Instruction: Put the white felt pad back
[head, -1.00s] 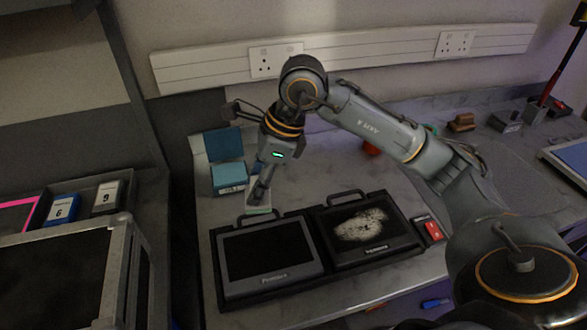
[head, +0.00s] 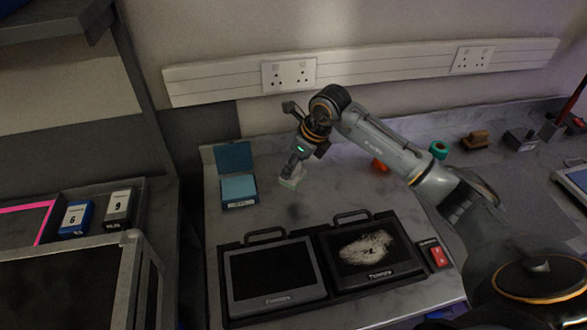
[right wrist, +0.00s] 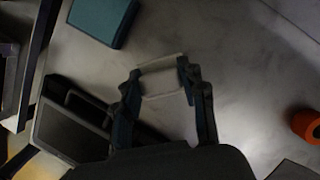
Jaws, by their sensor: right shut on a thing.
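The white felt pad (head: 290,182) is a small pale block with a greenish lower edge in the head view. My right gripper (head: 294,171) is shut on it and holds it over the bench, right of the open blue box. In the right wrist view the pale pad (right wrist: 161,78) sits between the two fingertips of my right gripper (right wrist: 160,79). The shadow below it suggests that it is off the bench. My left gripper is not in view.
An open box (head: 239,189) with light blue inside and a dark blue lid stands left of the pad. Two framed panels with handles, the left one (head: 275,277) dark and the right one (head: 367,248) with a pale patch, lie in front. An orange thing (head: 379,166) is to the right.

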